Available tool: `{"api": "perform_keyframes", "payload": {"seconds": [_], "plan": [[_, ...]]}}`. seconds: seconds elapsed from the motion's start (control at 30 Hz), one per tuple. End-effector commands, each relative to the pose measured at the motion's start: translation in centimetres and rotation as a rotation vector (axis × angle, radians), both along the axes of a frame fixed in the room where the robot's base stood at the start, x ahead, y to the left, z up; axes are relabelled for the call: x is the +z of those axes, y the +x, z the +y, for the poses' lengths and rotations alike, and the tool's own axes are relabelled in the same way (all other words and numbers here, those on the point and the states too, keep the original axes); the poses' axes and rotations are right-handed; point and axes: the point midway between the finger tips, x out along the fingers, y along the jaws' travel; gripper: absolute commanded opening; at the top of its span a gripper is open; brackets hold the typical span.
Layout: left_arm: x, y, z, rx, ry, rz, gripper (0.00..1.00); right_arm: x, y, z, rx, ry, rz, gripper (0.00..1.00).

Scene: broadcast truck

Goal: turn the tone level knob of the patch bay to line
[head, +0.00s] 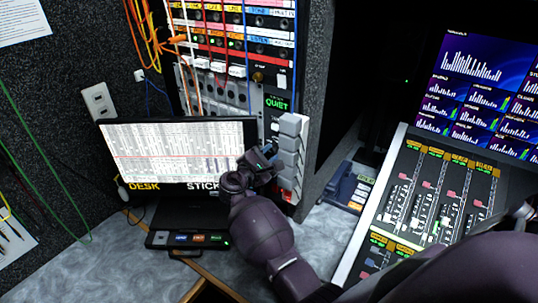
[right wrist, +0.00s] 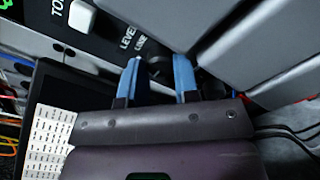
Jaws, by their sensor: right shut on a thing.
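The patch bay (head: 235,45) stands in the rack at the top centre of the head view, with coloured cables plugged into it. In the right wrist view a small dark knob (right wrist: 157,70) sits on a black panel (right wrist: 105,40) marked with "LEVEL" and "LINE" lettering. My right gripper (head: 267,152) reaches the lower part of the rack. Its blue fingers (right wrist: 158,63) are shut on the knob, one on each side. The knob is hidden in the head view, and its pointer cannot be made out. My left gripper is not in view.
A monitor (head: 165,160) stands left of my right gripper. Grey-white blocks (head: 291,150) jut out close to its right. A mixing console (head: 425,205) and a large screen (head: 480,75) are at the right. A small black button box (head: 188,240) lies on the desk below the monitor.

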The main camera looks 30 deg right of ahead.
Motion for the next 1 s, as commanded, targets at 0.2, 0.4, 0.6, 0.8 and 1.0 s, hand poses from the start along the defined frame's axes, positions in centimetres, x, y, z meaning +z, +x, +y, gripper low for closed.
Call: {"api": "perform_keyframes", "payload": {"seconds": [0.2,0.4,0.6,0.8,1.0], "plan": [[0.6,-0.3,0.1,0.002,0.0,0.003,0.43,0.2,0.0,0.0,0.0,-0.013,0.032,0.05],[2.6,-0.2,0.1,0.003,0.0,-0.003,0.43,0.5,0.0,0.0,0.0,-0.055,0.13,0.05],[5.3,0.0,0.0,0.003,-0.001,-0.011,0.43,0.5,0.0,0.0,-0.001,-0.116,0.283,0.05],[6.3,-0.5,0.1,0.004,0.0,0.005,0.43,0.3,0.0,0.0,0.001,-0.181,0.44,0.05],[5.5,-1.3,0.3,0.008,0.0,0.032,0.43,0.0,0.0,0.0,0.0,-0.235,0.571,0.05]]}}
